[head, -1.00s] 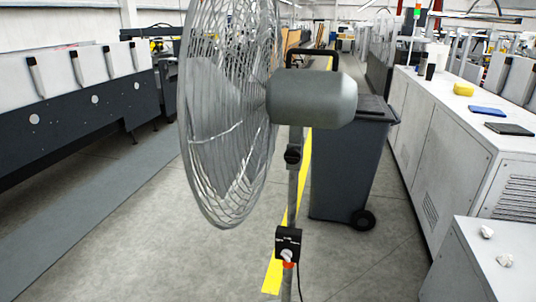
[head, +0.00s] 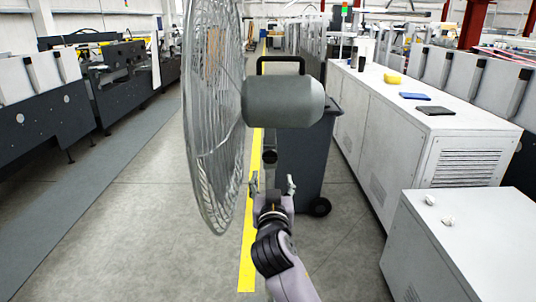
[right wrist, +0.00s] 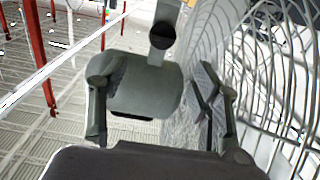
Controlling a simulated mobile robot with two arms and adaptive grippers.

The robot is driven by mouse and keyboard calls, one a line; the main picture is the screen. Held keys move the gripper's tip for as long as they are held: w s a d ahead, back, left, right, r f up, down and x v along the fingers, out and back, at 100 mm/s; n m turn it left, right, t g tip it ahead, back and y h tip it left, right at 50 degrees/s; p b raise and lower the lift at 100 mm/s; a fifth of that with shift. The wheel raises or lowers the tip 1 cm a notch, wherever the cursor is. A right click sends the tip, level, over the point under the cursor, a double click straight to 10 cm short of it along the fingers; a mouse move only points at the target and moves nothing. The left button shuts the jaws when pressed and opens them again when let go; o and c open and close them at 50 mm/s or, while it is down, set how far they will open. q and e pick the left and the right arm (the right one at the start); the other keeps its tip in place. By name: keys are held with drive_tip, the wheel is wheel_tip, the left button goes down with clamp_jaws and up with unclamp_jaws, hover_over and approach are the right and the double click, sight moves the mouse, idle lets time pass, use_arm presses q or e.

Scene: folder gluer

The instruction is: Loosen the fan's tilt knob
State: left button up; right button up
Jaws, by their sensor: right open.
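The grey pedestal fan stands in front of me, with its wire grille (head: 212,115) on the left and its motor housing (head: 284,102) on the right. The black tilt knob (head: 268,157) sits on the pole below the housing. My right gripper (head: 272,187) is open just below the knob in the head view, its fingers spread and empty. In the right wrist view, the knob (right wrist: 161,36) shows as a dark disc beyond the open fingers, with the housing (right wrist: 146,92) between them. The lower pole is hidden behind my right arm. My left gripper is not in view.
A dark wheeled bin (head: 308,165) stands close behind the fan. White cabinets (head: 405,130) line the right side, holding a yellow item (head: 394,78) and flat objects. Machines stand on the left. The grey floor (head: 130,225) left of the yellow line is clear.

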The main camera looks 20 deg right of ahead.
sight(270, 156)
drive_tip(key=p+x, duration=0.3)
drive_tip(key=x, duration=1)
drive_tip(key=shift+w+a, duration=0.1)
drive_tip(key=shift+a, duration=0.05)
drive_tip(key=shift+x, duration=0.8)
drive_tip(key=shift+c, duration=0.3)
drive_tip(key=shift+f, duration=0.1)
drive_tip(key=c, duration=1.1)
